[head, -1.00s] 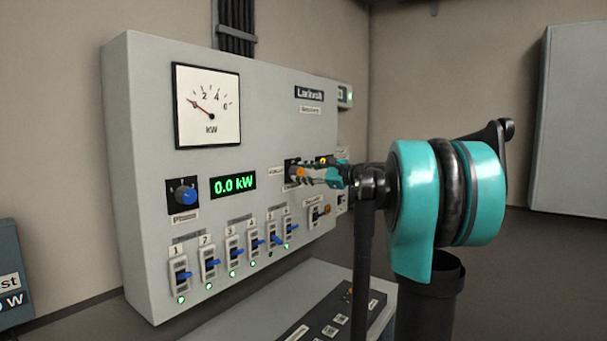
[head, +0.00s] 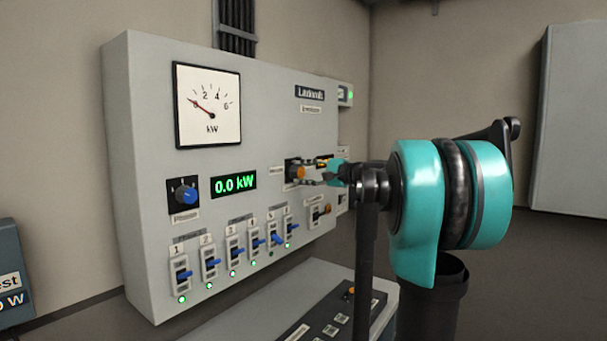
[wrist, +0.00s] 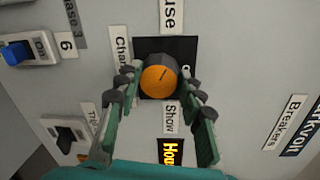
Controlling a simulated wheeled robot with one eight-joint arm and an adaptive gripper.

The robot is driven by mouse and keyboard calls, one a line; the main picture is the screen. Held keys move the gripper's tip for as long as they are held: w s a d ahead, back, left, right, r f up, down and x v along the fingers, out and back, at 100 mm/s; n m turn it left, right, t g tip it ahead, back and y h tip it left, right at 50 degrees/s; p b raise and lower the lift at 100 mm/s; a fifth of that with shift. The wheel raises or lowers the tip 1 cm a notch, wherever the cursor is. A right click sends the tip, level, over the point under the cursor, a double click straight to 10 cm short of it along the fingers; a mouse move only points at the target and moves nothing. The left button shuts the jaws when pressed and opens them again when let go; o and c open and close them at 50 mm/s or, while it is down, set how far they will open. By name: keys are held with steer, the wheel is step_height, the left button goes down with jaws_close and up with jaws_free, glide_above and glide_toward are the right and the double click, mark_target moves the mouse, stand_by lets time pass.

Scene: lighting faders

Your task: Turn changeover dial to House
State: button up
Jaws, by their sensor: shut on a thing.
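The changeover dial (wrist: 160,78) is a dark round knob with an orange cap and a thin dark mark, on a black plate. It also shows in the head view (head: 298,173). My gripper (wrist: 160,84) is shut on the dial, one finger on each side; the exact contact is hard to see. In the head view my gripper (head: 305,172) reaches the panel from the right. A label ending in "use" (wrist: 171,14) stands above the dial in the wrist view and a "Show" label (wrist: 171,118) below. A lit amber display (wrist: 171,152) begins "Hou"; its end is hidden.
The grey panel (head: 270,125) also carries a kW meter (head: 208,106), a green 0.0 kW display (head: 233,184), a blue-knobbed phase dial (head: 185,194) and several blue-handled switches (head: 210,264). A grey desk (head: 250,325) juts out below.

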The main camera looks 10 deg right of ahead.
stand_by(0.3)
steer(key=o, duration=1.2)
steer(key=shift+c, duration=0.2)
steer(key=v, duration=1.2)
